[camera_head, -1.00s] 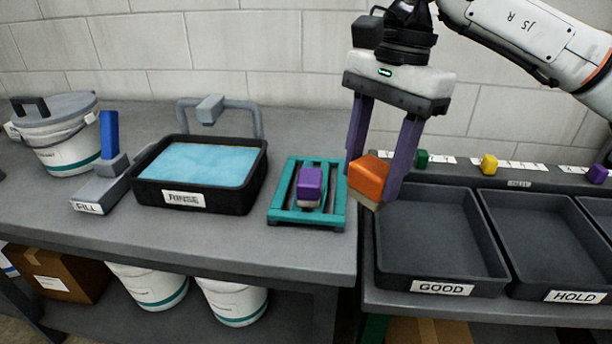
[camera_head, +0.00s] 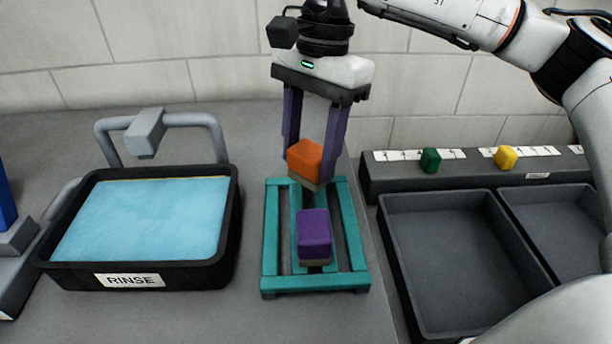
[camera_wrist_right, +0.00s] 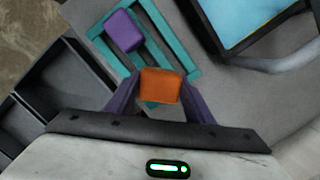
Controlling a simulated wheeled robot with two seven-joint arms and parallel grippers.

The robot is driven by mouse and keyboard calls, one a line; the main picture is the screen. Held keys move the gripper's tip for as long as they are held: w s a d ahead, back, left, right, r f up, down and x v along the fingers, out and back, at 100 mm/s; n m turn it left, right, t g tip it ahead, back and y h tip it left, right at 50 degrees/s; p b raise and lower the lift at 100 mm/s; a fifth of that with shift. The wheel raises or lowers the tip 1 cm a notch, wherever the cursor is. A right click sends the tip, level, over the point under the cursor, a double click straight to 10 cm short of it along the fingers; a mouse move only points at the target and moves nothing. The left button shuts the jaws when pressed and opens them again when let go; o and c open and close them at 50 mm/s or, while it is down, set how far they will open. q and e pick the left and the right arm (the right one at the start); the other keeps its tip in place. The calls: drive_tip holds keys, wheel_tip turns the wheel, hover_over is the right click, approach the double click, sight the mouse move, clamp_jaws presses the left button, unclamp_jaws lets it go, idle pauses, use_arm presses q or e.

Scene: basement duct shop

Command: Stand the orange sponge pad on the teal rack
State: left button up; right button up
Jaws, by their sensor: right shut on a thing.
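The orange sponge pad (camera_head: 305,158) has a tan underside and is held upright between the purple fingers of my right gripper (camera_head: 312,160). It is over the back part of the teal rack (camera_head: 270,240); whether it touches the rack I cannot tell. A purple sponge pad (camera_head: 314,235) stands on the front half of the rack. In the right wrist view the orange pad (camera_wrist_right: 160,86) sits between the fingertips, with the rack (camera_wrist_right: 172,42) and the purple pad (camera_wrist_right: 124,31) beyond it. My left gripper is not in view.
A black basin labelled RINSE (camera_head: 229,235) with blue water and a grey pipe (camera_head: 205,122) stands left of the rack. Dark trays (camera_head: 455,265) are on the right. A ledge behind them carries a green block (camera_head: 430,160) and a yellow block (camera_head: 505,157).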

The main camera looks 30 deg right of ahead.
sight(308, 175)
drive_tip(key=shift+f, duration=2.45)
drive_tip(key=o, duration=1)
drive_tip(key=shift+c, duration=0.2)
drive_tip(key=shift+r, duration=0.1)
drive_tip(key=r, duration=0.4)
drive_tip(key=d+r, duration=0.1)
drive_tip(key=r, duration=0.7)
drive_tip(key=shift+w+d+r, duration=0.1)
drive_tip(key=shift+w+d, duration=0.25)
